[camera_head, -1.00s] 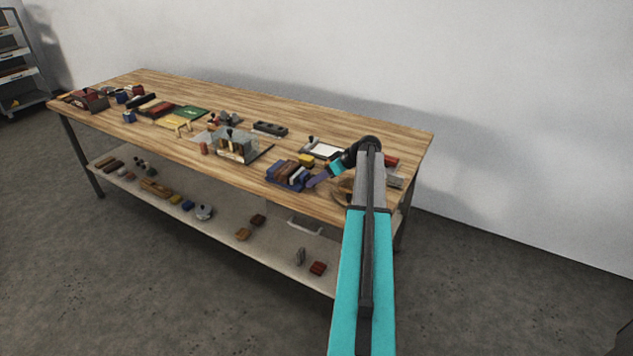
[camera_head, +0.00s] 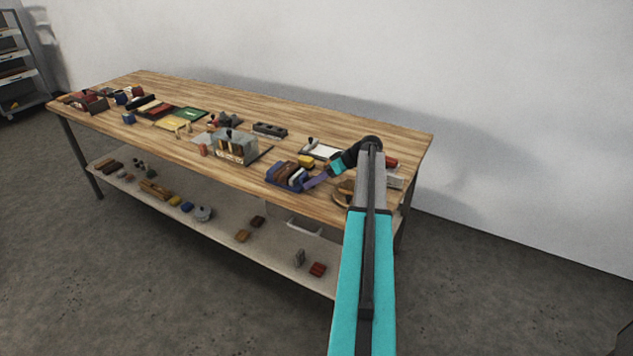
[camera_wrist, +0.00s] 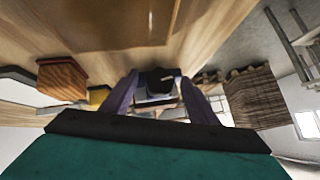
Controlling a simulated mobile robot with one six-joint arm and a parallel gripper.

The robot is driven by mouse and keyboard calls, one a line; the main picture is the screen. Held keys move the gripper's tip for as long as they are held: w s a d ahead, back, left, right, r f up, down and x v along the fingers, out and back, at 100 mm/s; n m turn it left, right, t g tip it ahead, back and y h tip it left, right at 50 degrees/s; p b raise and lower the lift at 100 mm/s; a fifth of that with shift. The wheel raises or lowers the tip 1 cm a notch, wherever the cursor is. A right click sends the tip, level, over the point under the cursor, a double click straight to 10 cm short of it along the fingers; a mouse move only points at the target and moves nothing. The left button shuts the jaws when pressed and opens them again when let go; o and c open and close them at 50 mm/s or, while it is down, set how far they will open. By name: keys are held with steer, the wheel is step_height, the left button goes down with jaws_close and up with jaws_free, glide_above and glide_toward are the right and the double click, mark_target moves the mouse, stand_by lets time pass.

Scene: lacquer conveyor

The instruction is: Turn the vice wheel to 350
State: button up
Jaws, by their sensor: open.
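My gripper (camera_head: 317,181) is over the right part of the wooden workbench, with its purple fingers beside a blue tray of blocks. In the wrist view my gripper (camera_wrist: 157,78) is open, its two fingers spread with nothing held between them. A dark rounded thing (camera_wrist: 160,82) shows beyond and between the fingertips; I cannot tell whether it is part of the vice. I cannot make out the vice wheel or any scale on it for certain. My arm hides part of the bench's right end.
The blue tray (camera_head: 270,180) holds several blocks. A grey box with a dark knob (camera_head: 236,147) stands mid-bench. A tan round thing (camera_head: 343,191) is partly behind my arm. The back strip of the bench (camera_head: 300,118) is clear.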

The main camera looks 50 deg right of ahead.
steer(key=b+v, duration=0.3)
steer(key=v, duration=1)
steer(key=shift+s+r, duration=0.15)
steer(key=shift+s, duration=0.05)
steer(key=shift+d, duration=0.1)
steer(key=shift+r, duration=0.15)
